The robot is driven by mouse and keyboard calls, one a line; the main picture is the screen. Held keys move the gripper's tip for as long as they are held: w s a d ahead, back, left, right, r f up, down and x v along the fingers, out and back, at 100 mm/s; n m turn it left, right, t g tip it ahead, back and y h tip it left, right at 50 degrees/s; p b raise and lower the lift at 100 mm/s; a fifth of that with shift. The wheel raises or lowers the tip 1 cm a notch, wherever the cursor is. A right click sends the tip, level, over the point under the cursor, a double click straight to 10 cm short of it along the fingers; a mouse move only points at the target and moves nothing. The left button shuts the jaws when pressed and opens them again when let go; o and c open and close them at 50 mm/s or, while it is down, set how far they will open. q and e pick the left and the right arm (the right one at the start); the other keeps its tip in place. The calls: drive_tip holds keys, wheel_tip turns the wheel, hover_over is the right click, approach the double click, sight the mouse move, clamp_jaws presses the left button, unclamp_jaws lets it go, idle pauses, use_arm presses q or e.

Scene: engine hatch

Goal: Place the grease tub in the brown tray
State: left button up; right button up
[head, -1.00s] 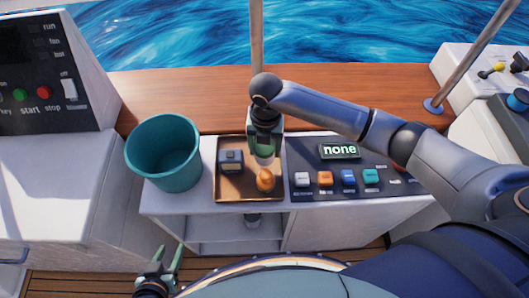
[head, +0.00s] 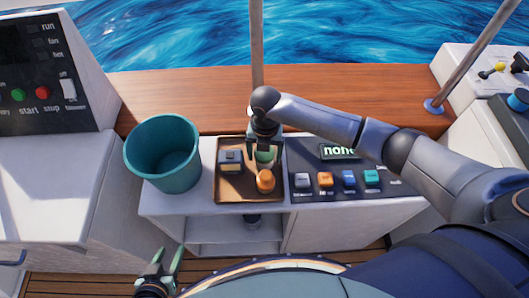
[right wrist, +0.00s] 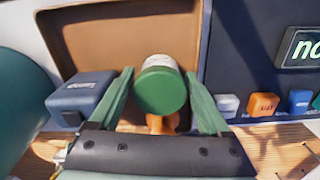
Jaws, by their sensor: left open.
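The grease tub (right wrist: 160,92), with a green lid and whitish body, is between the fingers of my right gripper (right wrist: 160,75) in the right wrist view. Small gaps show beside the tub, so the fingers look apart around it. In the head view the tub (head: 264,156) is in or just over the back right of the brown tray (head: 232,198); whether it touches the tray floor is unclear. My right gripper (head: 265,151) points down from above it. My left gripper (head: 167,261) is open and empty at the bottom left, in front of the cabinet.
A dark blue-grey box (head: 230,160) and an orange object (head: 265,181) are also in the tray. A teal bucket (head: 163,152) stands left of it. A button panel (head: 345,176) with a lit display lies to the right. A metal pole (head: 256,45) rises behind.

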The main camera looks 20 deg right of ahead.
wheel_tip(320, 180, up, 12)
drive_tip(key=p, duration=0.1)
drive_tip(key=shift+r, duration=0.2)
idle(0.3)
